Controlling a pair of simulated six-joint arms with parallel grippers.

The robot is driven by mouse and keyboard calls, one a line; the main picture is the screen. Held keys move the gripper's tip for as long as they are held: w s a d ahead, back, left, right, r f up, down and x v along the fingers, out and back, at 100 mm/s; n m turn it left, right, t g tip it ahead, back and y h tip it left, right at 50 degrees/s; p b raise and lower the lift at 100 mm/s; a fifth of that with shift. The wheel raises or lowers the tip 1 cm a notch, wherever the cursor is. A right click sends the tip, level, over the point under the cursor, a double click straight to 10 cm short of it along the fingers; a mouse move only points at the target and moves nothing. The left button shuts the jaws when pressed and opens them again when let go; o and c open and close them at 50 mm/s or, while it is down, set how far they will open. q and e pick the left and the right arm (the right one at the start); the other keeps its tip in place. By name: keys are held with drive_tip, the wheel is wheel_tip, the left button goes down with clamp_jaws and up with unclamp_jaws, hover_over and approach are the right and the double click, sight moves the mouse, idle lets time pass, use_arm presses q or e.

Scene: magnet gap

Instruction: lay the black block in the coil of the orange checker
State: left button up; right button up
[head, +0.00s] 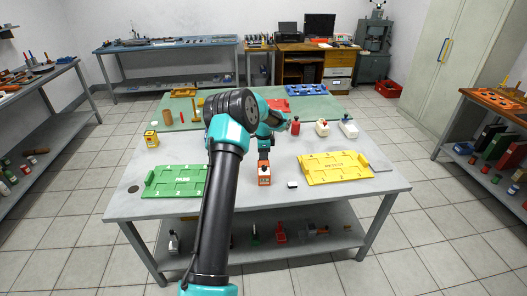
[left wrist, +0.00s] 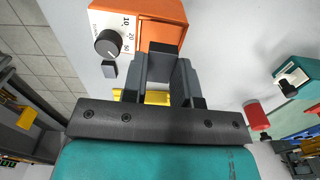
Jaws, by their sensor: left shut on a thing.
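The orange checker (head: 264,180) stands upright near the front middle of the table, with a pale panel on its face. In the left wrist view the checker (left wrist: 170,12) fills the upper middle, and its white panel carries a black dial. My left gripper (head: 264,153) points down at the top of the checker. In the left wrist view its fingers (left wrist: 160,78) are shut on the black block (left wrist: 162,62), whose far end overlaps the checker's outline. The coil is hidden, and I cannot tell whether the block touches the checker. My right gripper is not in view.
A green tray (head: 176,181) lies to the left and a yellow tray (head: 335,167) to the right. The table's front edge is close.

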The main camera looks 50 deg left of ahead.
use_arm(q)
drive_tip(key=shift+f, duration=1.5)
drive_tip(key=shift+f, duration=0.2)
drive_tip(key=o, duration=1)
drive_tip(key=shift+c, duration=0.2)
drive_tip(key=shift+c, duration=0.4)
drive_tip(key=c, duration=0.5)
drive_tip(key=shift+o, duration=0.2)
drive_tip(key=shift+r, duration=2.25)
drive_tip(key=shift+o, duration=0.2)
